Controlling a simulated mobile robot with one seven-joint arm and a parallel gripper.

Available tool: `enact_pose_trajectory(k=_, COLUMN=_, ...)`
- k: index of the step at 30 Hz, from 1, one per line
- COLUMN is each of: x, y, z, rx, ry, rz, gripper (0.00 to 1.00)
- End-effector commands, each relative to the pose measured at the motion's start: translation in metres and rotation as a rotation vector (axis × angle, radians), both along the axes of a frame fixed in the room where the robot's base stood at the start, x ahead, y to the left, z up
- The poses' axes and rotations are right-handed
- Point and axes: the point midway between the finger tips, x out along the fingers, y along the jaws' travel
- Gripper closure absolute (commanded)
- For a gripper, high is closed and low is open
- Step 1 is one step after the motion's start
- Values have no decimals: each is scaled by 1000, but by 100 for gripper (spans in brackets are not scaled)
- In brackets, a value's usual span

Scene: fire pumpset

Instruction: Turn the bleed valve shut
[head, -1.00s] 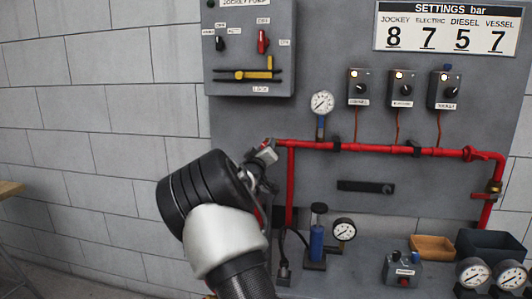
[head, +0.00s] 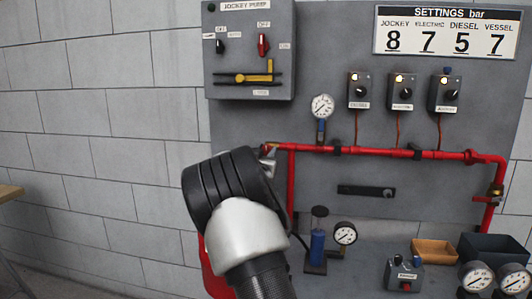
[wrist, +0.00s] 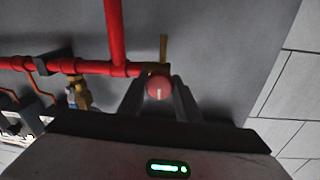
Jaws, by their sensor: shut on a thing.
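The bleed valve shows in the wrist view as a round red knob (wrist: 159,89) with a pale mark on its face. It sits at the end of the red pipe, with a thin brass part (wrist: 163,48) sticking out above it in that view. My gripper (wrist: 160,84) has one finger on each side of the knob and is shut on it. In the head view my arm's dark wrist hides the knob and most of the gripper at the pipe's left end.
The red pipe (head: 375,151) runs right across the grey panel, with a gauge (head: 322,106) above it. Control boxes (head: 403,92) and the jockey pump box (head: 250,50) hang higher. A blue cylinder (head: 317,247) and small gauge (head: 345,233) stand below. The wall at left is clear.

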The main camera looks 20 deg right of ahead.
Motion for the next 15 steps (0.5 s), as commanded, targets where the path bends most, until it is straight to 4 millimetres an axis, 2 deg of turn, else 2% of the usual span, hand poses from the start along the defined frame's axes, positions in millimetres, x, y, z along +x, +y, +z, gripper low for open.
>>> enact_pose_trajectory(k=15, x=-1, y=-2, z=0, rx=52, ry=-35, rz=-5, gripper=92)
